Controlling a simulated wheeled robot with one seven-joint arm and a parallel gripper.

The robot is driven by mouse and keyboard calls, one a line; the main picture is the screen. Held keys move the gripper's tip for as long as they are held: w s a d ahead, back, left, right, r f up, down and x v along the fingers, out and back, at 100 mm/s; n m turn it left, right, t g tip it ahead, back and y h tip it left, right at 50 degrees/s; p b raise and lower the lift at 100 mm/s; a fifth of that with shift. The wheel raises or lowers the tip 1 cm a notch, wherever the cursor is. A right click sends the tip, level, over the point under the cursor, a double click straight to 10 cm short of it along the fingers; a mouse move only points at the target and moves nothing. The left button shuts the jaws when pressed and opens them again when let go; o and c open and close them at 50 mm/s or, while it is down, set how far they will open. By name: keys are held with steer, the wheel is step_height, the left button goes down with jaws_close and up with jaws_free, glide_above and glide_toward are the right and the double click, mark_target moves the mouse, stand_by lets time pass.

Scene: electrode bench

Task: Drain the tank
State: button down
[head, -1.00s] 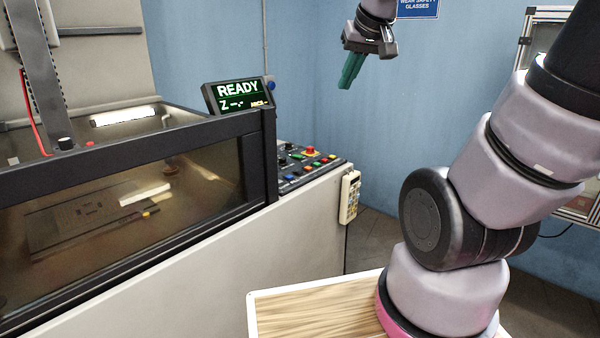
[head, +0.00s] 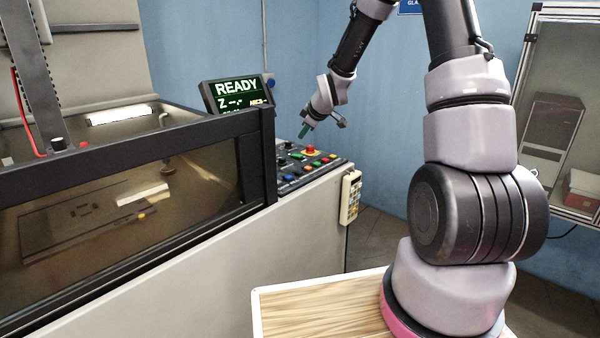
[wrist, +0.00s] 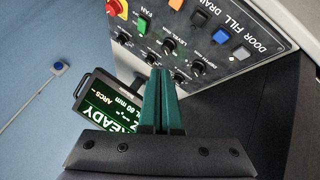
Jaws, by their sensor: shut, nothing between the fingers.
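The tank (head: 122,228) is at the left in the head view, with a dark frame and a brownish window. Its control panel (head: 322,166) is to its right. In the wrist view the panel carries the labels DOOR, FILL and DRAIN. A dark button (wrist: 197,20) sits beside DRAIN, a blue button (wrist: 221,37) beside FILL and a white button (wrist: 241,52) beside DOOR. My gripper (head: 303,131) is shut and empty, its green fingers just above the panel's far side. In the wrist view its fingertips (wrist: 160,76) appear near the black knobs, apart from the DRAIN button.
A display (head: 238,96) reading READY stands behind the panel's left side, close to my gripper. A red button (head: 311,150) rises from the panel. A handheld pendant (head: 350,197) hangs on the cabinet's side. A glazed cabinet (head: 565,120) stands at the right.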

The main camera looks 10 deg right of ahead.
steer(key=f, duration=0.1)
steer(key=w+f, duration=0.1)
steer(key=n, duration=0.1)
steer(key=shift+w+a+f, duration=0.3)
steer(key=shift+w+f, duration=0.05)
steer(key=shift+f, duration=0.05)
steer(key=shift+f, duration=0.1)
glide_above(301, 175)
steer(key=shift+s+f, duration=0.1)
steer(key=shift+f, duration=4.2)
steer(key=shift+f, duration=0.1)
steer(key=shift+f, duration=0.3)
steer(key=shift+f, duration=0.45)
steer(key=shift+r, duration=0.9)
